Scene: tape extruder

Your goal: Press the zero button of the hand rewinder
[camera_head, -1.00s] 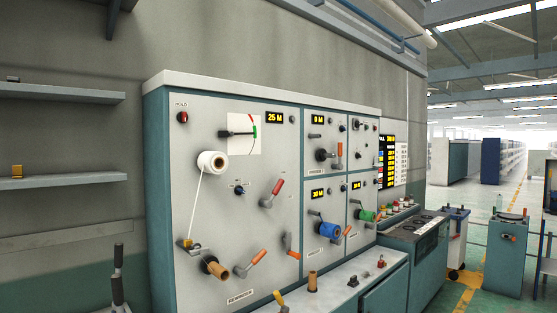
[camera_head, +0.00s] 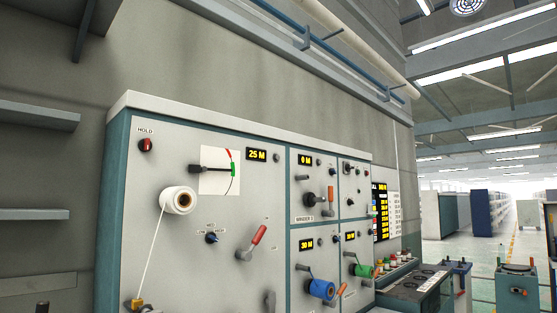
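The large left panel (camera_head: 165,230) of the teal and grey machine fills the middle of the view. Near its top is a display (camera_head: 257,155) reading 25 M, with a small dark round button (camera_head: 277,156) just to its right. I cannot read a label on that button. The panel also carries a white tape roll (camera_head: 178,201) with a strand running down, a red HOLD knob (camera_head: 146,145), a gauge (camera_head: 219,170), a dark selector knob (camera_head: 212,238) and a red-handled lever (camera_head: 252,243). Neither of my grippers is in view.
Smaller winder panels with displays (camera_head: 305,159), a blue roll (camera_head: 322,289) and a green roll (camera_head: 364,270) are to the right. A lower console (camera_head: 418,284) juts out there. Shelves (camera_head: 38,117) are on the left wall. A factory aisle opens at far right.

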